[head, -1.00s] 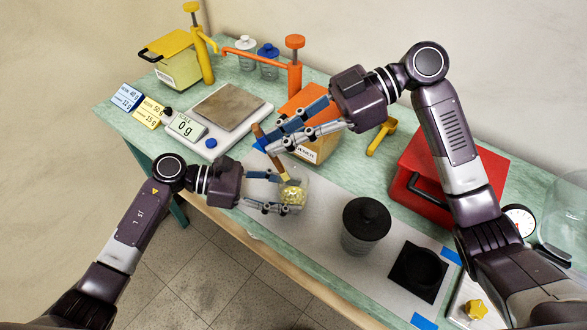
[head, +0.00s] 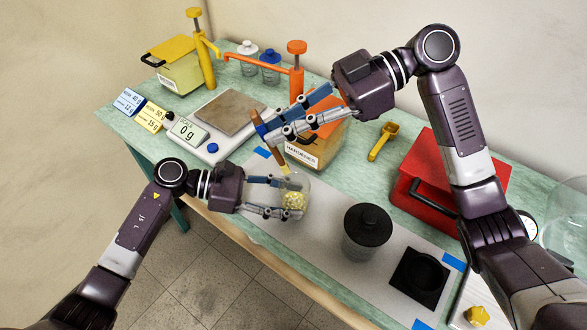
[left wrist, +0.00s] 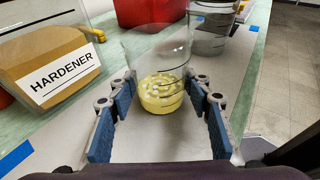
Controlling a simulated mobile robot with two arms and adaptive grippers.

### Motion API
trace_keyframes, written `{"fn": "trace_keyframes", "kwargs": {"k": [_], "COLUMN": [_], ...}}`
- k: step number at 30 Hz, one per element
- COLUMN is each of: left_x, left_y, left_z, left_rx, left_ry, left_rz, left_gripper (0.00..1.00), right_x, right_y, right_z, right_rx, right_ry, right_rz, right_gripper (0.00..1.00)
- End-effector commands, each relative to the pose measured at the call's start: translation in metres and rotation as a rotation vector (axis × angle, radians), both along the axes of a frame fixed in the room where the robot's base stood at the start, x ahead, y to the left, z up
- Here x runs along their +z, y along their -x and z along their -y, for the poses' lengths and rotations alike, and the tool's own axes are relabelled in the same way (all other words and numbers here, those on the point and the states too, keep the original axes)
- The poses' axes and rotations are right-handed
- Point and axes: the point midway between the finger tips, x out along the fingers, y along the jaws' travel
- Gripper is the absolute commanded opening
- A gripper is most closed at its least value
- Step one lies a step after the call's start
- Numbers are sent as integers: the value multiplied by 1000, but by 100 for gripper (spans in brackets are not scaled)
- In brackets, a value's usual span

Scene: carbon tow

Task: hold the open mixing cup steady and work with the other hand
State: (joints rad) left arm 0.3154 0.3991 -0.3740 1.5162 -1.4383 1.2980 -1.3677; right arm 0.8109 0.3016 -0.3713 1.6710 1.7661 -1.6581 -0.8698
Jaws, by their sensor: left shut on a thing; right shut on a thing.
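A clear mixing cup (head: 304,186) stands upright over the grey mat, with lumpy yellow stuff (head: 294,201) at its bottom. My left gripper (head: 287,197) is shut around its sides, one finger on each side. The cup also shows in the left wrist view (left wrist: 158,55), open at the top, with the pale-spotted yellow stuff (left wrist: 162,95) low inside. My right gripper (head: 264,132) is shut on a brown stick (head: 279,155) with a pale lower end. The stick slants down to about the cup's rim; whether its tip is inside I cannot tell.
A hardener box (head: 322,142) stands behind the cup. A dark-lidded jar (head: 366,231) and a black holder (head: 420,274) are to the right.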

Motion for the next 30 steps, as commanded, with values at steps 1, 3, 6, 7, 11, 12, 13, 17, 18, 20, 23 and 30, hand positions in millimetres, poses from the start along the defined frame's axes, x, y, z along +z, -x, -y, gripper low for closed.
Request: {"fn": "trace_keyframes", "kwargs": {"k": [1, 3, 6, 7, 11, 12, 13, 17, 18, 20, 23, 30], "left_x": [0, 0, 0, 0, 0, 0, 0, 0, 0, 0, 0, 0], "left_y": [0, 0, 0, 0, 0, 0, 0, 0, 0, 0, 0, 0], "left_z": [0, 0, 0, 0, 0, 0, 0, 0, 0, 0, 0, 0], "left_rx": [0, 0, 0, 0, 0, 0, 0, 0, 0, 0, 0, 0], "left_ry": [0, 0, 0, 0, 0, 0, 0, 0, 0, 0, 0, 0], "left_rz": [0, 0, 0, 0, 0, 0, 0, 0, 0, 0, 0, 0], "left_gripper": [32, 31, 31, 31, 31, 31, 31, 31, 31, 31, 31, 31], "right_x": [1, 2, 2, 2, -1, -2, -3, -10, -13, -18, -25, -43], "right_y": [1, 3, 6, 7, 9, 9, 9, 7, 7, 6, 5, 2], "right_z": [-3, -8, -17, -19, -25, -25, -25, -22, -21, -19, -16, -9], "right_rx": [-1, -3, -9, -10, -17, -17, -17, -18, -18, -18, -18, -18], "right_ry": [10, 32, 63, 72, 91, 92, 92, 92, 92, 92, 92, 92], "right_rz": [9, 17, 29, 30, 34, 34, 34, 32, 32, 32, 32, 31], "right_gripper": [0, 0, 0, 0, 0, 0, 0, 0, 0, 0, 0, 0]}}
